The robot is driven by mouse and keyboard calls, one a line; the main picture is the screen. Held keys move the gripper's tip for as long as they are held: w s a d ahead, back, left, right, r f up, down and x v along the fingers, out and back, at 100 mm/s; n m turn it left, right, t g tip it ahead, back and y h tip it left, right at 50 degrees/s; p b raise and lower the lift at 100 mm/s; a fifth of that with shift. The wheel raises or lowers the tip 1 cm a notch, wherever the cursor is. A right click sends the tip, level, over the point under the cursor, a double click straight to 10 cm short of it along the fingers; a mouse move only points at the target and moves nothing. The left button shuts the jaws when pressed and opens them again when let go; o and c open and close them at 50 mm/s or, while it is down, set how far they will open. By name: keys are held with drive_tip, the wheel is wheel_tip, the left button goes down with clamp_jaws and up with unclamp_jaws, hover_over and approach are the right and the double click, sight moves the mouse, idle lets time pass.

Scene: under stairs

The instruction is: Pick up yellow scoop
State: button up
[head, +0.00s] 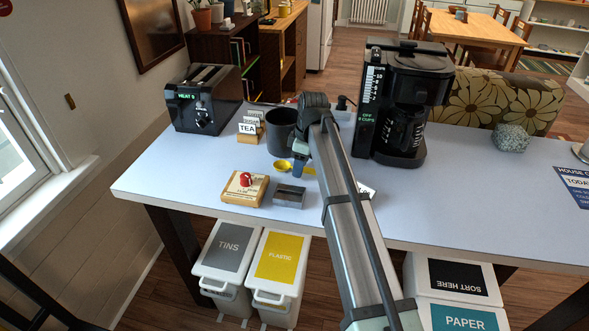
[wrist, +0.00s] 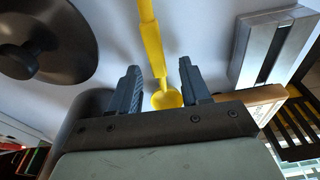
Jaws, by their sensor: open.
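A yellow scoop (head: 283,166) lies on the pale blue tabletop (head: 400,195), near the table's front left part. In the wrist view, the yellow scoop (wrist: 153,50) runs up the picture between the fingers, with its round bowl low, near the gripper's body. My gripper (head: 299,168) comes down over the scoop from above and hides part of it in the head view. In the wrist view, my gripper (wrist: 161,85) is open, with one dark finger on each side of the scoop and visible gaps between. I cannot tell the fingertips' exact height above the table.
A dark canister (head: 281,135) stands just behind the scoop. A grey metal box (head: 289,197) and a wooden block with a red knob (head: 238,192) lie in front. A toaster (head: 205,98) stands back left, a coffee maker (head: 405,90) right. The table's left front corner is clear.

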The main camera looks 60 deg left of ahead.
drive_tip(key=shift+c, duration=0.2)
clamp_jaws()
idle(0.3)
wheel_tip(320, 180, up, 10)
idle(0.6)
drive_tip(key=c, duration=0.6)
unclamp_jaws()
clamp_jaws()
drive_tip(key=shift+r, duration=0.15)
